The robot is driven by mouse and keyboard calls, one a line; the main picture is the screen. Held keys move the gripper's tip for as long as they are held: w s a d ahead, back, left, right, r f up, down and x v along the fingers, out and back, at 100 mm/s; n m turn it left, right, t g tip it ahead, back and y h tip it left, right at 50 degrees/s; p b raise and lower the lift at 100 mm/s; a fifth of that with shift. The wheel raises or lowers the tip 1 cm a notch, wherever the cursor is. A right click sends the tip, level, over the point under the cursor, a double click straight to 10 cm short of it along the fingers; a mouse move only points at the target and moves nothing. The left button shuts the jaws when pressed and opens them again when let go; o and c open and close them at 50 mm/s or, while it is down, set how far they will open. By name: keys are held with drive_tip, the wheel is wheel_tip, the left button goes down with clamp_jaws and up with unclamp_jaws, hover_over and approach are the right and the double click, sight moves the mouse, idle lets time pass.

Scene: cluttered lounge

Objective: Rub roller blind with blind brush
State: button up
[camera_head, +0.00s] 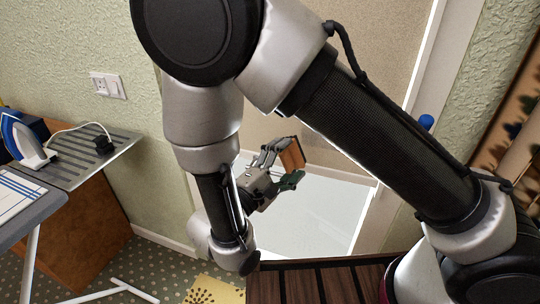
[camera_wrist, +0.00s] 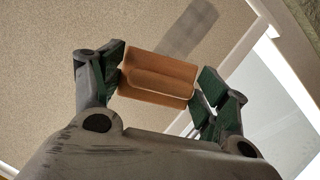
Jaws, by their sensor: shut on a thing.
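The beige roller blind (camera_head: 385,35) hangs over the window, behind my arm in the head view. It fills much of the left and top of the wrist view (camera_wrist: 50,60). The blind brush (camera_head: 293,152) shows as an orange-brown block, and in the wrist view (camera_wrist: 157,78) it lies crosswise between the fingers. My gripper (camera_head: 289,161) is shut on the brush, near the lower part of the blind. A shadow falls on the blind beside the brush. I cannot tell whether the brush touches the blind. Its face towards the blind is hidden.
Bright window glass (camera_head: 310,215) shows below the blind, with a white frame (camera_head: 425,60) at the right. A dark slatted wooden surface (camera_head: 320,284) lies below. At the left are an iron (camera_head: 28,142), a metal slatted shelf (camera_head: 85,165) and an ironing board (camera_head: 30,212).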

drive_tip(key=shift+w+d+f, duration=0.15)
drive_tip(key=shift+d, duration=0.1)
drive_tip(key=shift+w+d, duration=0.35)
drive_tip(key=shift+w, duration=0.5)
drive_tip(key=shift+w+d, duration=0.3)
drive_tip(key=shift+w, duration=0.6)
drive_tip(key=shift+w+d, duration=0.35)
drive_tip(key=shift+w, duration=0.5)
drive_tip(key=shift+w+d, duration=0.2)
drive_tip(key=shift+w, duration=0.3)
drive_tip(key=shift+w+d, duration=0.2)
drive_tip(key=shift+w, duration=0.25)
drive_tip(key=shift+s+d, duration=1.3)
drive_tip(key=shift+d, duration=1.9)
drive_tip(key=shift+w+a, duration=1.15)
drive_tip(key=shift+a, duration=1.55)
drive_tip(key=shift+w+a, duration=1.15)
drive_tip(key=shift+a, duration=1.5)
drive_tip(key=shift+w+a, duration=1.15)
drive_tip(key=shift+a, duration=1.55)
drive_tip(key=shift+c, duration=0.8)
drive_tip(key=shift+s+a, duration=0.35)
drive_tip(key=shift+s, duration=0.55)
drive_tip(key=shift+s+a, duration=0.4)
drive_tip(key=shift+s, duration=0.55)
drive_tip(key=shift+s+a, duration=0.35)
drive_tip(key=shift+s, duration=0.55)
